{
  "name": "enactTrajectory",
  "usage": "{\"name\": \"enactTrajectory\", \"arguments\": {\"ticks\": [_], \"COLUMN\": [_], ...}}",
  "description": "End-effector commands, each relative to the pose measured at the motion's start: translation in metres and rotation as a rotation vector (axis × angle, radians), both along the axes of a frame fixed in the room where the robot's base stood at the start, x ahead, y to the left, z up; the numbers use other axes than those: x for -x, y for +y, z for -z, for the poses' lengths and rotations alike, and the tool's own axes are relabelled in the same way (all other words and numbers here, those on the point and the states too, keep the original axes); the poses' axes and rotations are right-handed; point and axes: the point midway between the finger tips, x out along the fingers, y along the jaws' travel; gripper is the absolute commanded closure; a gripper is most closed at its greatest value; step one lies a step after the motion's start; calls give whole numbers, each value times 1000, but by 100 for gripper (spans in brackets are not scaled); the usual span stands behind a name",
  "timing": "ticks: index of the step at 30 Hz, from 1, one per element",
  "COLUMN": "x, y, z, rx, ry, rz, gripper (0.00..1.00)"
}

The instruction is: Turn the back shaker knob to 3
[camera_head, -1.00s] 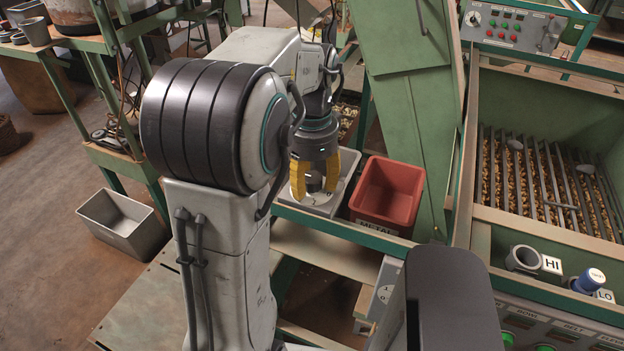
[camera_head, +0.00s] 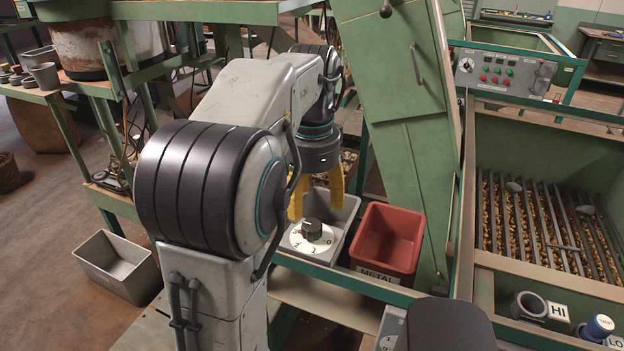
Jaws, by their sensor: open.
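A dark round knob (camera_head: 312,227) stands on a white dial plate (camera_head: 297,243) with printed numbers; 0, 1 and 2 show along its near side. The mark on the knob is too small to read. The dial plate sits on a grey box beside the red bin. My gripper (camera_head: 316,204) points down with its yellow fingers apart. It is empty, just above and behind the knob in the picture, and appears clear of it. The far side of the dial is partly hidden by the knob.
A red bin (camera_head: 398,211) labelled METAL stands right of the dial. A tall green chute (camera_head: 415,150) rises behind it. At right is a grated hopper (camera_head: 487,260) of nuts. A control panel (camera_head: 505,73) is at the back. A grey tub (camera_head: 88,265) stands on the floor at left.

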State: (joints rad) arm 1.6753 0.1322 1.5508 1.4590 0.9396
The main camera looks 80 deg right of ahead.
Motion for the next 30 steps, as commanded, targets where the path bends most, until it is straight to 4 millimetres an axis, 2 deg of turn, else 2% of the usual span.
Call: {"name": "enactTrajectory", "arguments": {"ticks": [4,12,30], "x": [0,0,0], "y": [0,0,0], "z": [-21,-42,-48], "rx": [3,-1,-2], "ry": [1,1,0], "rz": [0,0,0], "gripper": [38,38,38]}}
